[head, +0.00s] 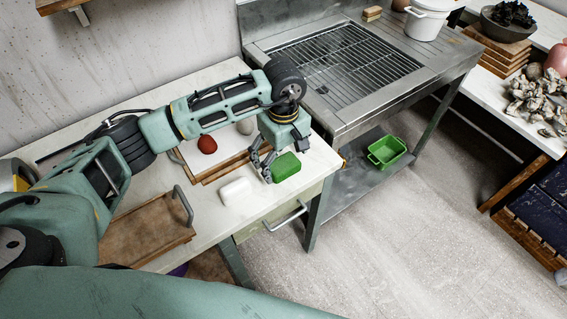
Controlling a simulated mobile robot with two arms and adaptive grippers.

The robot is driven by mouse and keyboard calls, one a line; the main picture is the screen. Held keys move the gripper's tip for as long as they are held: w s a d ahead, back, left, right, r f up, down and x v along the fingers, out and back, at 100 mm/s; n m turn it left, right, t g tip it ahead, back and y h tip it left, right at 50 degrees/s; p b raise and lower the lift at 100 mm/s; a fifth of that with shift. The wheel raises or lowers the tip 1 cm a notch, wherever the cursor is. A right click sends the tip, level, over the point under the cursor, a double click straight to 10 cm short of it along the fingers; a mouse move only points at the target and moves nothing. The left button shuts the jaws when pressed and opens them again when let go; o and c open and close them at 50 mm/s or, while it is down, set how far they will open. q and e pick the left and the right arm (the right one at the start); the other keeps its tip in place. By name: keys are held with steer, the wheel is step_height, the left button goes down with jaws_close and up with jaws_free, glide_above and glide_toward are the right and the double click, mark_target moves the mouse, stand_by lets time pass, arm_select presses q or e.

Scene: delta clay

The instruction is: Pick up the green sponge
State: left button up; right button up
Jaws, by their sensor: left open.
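The green sponge (287,167) is a small rounded block lying on the white counter near its right front edge. My left gripper (263,167) points down at the sponge's left side, with its fingers apart. It looks empty. Whether a finger touches the sponge cannot be told from this view. My right gripper is not in view.
A white block (235,192) lies just left of the gripper. Behind are a wooden-edged tray (200,178) and a dark red round object (207,145). A brown tray (150,232) sits at front left. A metal grill sink (345,62) adjoins the counter; a green basin (387,152) is below.

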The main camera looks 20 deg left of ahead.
arm_select(q)
steer(key=shift+f, duration=1.35)
steer(key=shift+c, duration=0.5)
steer(key=c, duration=0.9)
